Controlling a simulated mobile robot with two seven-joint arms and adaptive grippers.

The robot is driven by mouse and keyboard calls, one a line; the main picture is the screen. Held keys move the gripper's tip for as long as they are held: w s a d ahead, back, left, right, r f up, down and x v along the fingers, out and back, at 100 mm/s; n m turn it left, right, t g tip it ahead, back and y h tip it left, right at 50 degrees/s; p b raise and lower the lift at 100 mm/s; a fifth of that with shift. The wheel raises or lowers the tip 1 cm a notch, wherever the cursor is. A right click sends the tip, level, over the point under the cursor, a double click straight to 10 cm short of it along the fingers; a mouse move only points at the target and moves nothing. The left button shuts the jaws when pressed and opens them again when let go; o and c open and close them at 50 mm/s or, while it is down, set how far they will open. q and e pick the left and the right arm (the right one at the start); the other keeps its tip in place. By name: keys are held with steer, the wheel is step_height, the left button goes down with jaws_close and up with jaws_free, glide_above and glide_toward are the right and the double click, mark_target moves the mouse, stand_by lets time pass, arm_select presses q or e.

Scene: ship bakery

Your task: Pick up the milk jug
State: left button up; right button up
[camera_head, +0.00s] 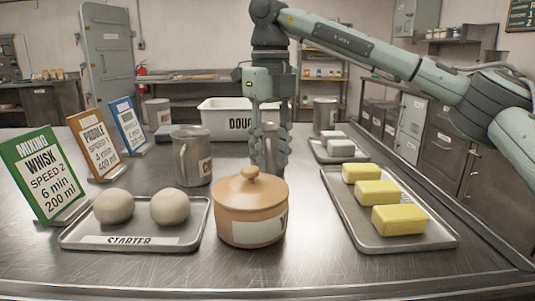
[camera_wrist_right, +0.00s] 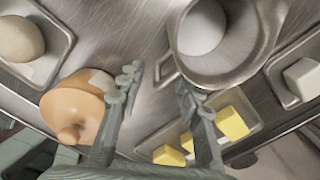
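My right gripper (camera_head: 268,152) points down behind the orange pot, in front of a grey metal jug (camera_head: 270,131) that it largely hides in the head view. In the right wrist view, the milk jug (camera_wrist_right: 226,66) shows from above with white liquid inside. My right gripper (camera_wrist_right: 158,80) has its fingers apart there, with the jug's handle side near the gap between them. I see no clear grip on the handle. My left gripper is not in view.
A lidded orange pot (camera_head: 250,208) stands just in front of the gripper. Another metal jug (camera_head: 191,158) stands to the left. The dough tray (camera_head: 190,238) is front left, the butter tray (camera_head: 400,243) right. A white tub (camera_head: 222,121) stands behind.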

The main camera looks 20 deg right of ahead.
mark_target(270, 173)
steer(key=shift+a+f, duration=0.1)
steer(key=shift+f, duration=1.85)
jaws_close()
